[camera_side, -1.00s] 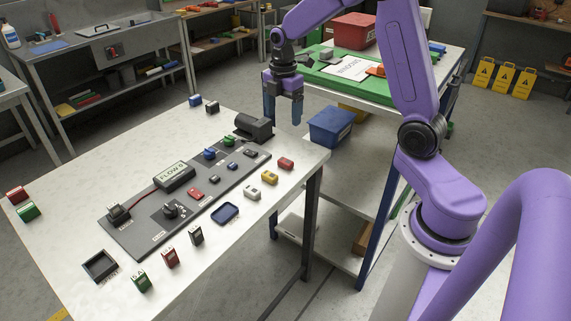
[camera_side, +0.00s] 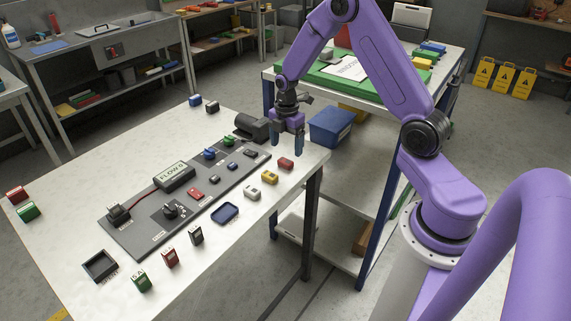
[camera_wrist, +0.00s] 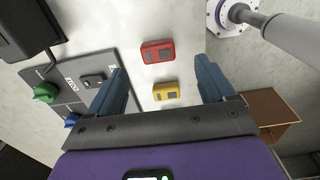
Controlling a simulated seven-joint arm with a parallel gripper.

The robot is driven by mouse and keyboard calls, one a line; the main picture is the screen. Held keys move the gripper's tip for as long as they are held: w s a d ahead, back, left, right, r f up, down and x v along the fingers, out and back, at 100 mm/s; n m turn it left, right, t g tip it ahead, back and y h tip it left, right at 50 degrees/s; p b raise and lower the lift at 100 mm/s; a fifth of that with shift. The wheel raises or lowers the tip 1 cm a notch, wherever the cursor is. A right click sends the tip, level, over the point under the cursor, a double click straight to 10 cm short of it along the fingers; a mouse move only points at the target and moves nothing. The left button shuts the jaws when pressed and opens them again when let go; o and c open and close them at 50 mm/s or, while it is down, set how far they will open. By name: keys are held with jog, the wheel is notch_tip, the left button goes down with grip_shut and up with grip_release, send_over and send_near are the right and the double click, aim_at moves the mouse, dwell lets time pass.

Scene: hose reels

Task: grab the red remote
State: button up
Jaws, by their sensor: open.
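A red remote (camera_side: 285,163) lies flat on the white table near its right edge. It also shows in the wrist view (camera_wrist: 157,51), above the yellow remote (camera_wrist: 166,91), with a dark grey patch on its face. My gripper (camera_side: 287,146) is open and empty, fingers pointing down, above the table's right end. In the wrist view the two blue fingers (camera_wrist: 160,68) stand wide apart. The red remote shows just beyond their tips, and the yellow one shows between them. Neither remote is touched.
A yellow remote (camera_side: 269,177) and a white one (camera_side: 253,192) lie in a row with the red one. A grey panel (camera_side: 140,238) with knobs and a black motor-like block (camera_side: 250,127) are to the left. A blue bin (camera_side: 331,126) stands beyond the table edge.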

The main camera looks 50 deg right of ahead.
aim_at(286, 161)
jog(key=shift+w+f, duration=0.15)
jog(key=shift+f, duration=2.65)
jog(key=c, duration=1.1)
